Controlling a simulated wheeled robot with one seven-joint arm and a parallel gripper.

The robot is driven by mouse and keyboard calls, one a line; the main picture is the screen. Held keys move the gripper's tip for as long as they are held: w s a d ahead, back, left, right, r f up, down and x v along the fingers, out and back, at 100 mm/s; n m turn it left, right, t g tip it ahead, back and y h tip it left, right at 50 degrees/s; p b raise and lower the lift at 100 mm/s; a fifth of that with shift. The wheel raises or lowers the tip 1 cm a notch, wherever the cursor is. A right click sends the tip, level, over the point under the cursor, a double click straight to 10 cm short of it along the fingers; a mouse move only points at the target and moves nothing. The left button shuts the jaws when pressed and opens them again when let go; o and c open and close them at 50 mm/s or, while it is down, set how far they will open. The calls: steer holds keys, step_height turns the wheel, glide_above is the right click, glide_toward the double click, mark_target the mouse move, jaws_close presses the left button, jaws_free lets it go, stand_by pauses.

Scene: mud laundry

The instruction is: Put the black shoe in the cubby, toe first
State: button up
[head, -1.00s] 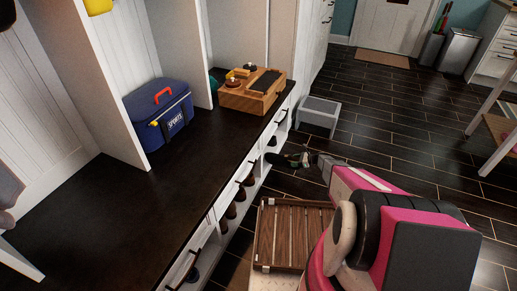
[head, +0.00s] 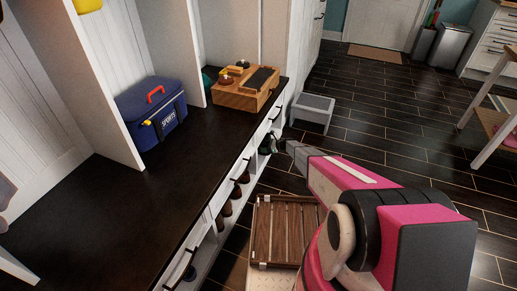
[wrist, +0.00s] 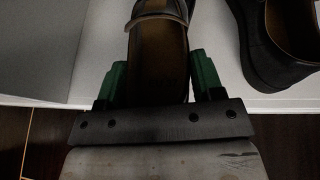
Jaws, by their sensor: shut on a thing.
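The black shoe (wrist: 160,12) is in the wrist view, with a brown insole and a strap across its top. My gripper (wrist: 160,80) is shut on its heel end, one green finger on each side. The shoe points away from me over the white cubby floor (wrist: 60,88), and its toe is cut off by the top of the frame. I cannot tell whether its sole touches the floor. In the head view my gripper (head: 270,146) is at the open front of the cubbies under the dark bench, and the shoe is mostly hidden.
Another dark shoe (wrist: 258,45) stands close on the right in the wrist view; a grey panel (wrist: 55,40) is on the left. Several brown shoes (head: 226,208) fill nearer cubbies. A wooden slatted rack (head: 285,232) and grey step stool (head: 312,110) stand on the floor.

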steer(key=shift+w+a, duration=0.1)
steer(key=shift+a, duration=0.5)
steer(key=a, duration=0.2)
steer(key=w+a, duration=0.1)
steer(key=shift+a+f, duration=0.1)
steer(key=shift+a, duration=0.3)
steer(key=shift+s+d+f, duration=0.15)
steer(key=shift+d+f, duration=0.05)
steer(key=shift+f, duration=0.45)
steer(key=o, duration=1.2)
steer(key=shift+f, duration=0.1)
